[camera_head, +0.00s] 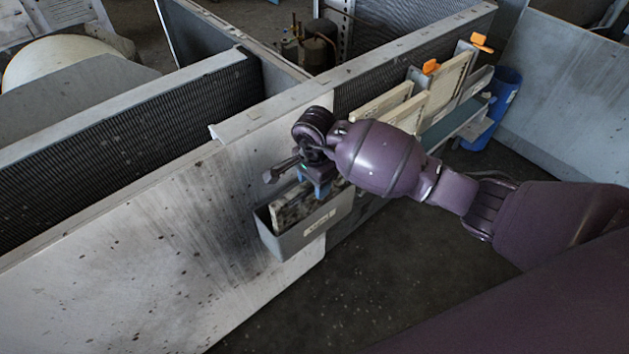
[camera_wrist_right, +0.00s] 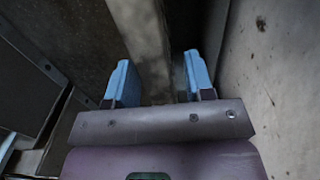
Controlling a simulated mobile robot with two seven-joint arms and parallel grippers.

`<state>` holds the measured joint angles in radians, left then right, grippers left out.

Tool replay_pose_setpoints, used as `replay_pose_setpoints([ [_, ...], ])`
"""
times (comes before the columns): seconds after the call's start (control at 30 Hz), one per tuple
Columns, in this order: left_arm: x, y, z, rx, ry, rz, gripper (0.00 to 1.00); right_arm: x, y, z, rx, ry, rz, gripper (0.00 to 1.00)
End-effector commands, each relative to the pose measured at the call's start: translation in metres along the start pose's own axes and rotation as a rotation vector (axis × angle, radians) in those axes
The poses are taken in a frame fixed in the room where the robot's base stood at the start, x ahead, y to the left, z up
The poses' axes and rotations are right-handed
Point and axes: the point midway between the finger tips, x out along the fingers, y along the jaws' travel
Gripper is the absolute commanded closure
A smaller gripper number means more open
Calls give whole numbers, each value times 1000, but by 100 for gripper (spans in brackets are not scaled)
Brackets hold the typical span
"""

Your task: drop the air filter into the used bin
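The air filter (camera_head: 292,207), a dirty, dark-spotted panel with a pale frame, sits inside the grey used bin (camera_head: 285,246), which has a pale label and hangs against the stained wall. Part of the filter is hidden by the bin's front and my gripper. My right gripper (camera_head: 318,185) is just above the bin, pointing down, with blue fingers. In the right wrist view the fingers (camera_wrist_right: 160,82) are apart, on either side of the filter's long edge (camera_wrist_right: 142,35), with a gap showing at the right finger. My left gripper is not in view.
Pale panel filters (camera_head: 445,85) with orange tabs (camera_head: 481,42) stand in a rack along the wall at the right. A blue bin (camera_head: 497,108) stands on the floor behind it. The dark floor (camera_head: 400,285) in front is clear.

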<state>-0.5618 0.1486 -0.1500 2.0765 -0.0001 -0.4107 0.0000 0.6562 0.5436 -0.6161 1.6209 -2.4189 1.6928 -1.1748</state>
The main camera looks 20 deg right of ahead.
Motion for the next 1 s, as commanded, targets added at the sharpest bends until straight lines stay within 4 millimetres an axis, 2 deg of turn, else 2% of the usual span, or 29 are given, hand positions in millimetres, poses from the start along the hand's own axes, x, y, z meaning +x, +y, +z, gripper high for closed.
replay_pose_setpoints([
  [0.17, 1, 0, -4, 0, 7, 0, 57, -2, 0, 0, 0, -1, -1, 51],
  [0.27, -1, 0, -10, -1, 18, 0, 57, -10, 0, 1, 2, -2, -2, 51],
  [0.5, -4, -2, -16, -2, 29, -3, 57, -52, -1, -1, -1, 4, -7, 51],
  [0.7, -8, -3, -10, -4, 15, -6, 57, -91, -1, -1, -1, 4, -6, 51],
  [1.0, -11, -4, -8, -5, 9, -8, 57, -127, 0, 0, 0, 1, -2, 51],
])
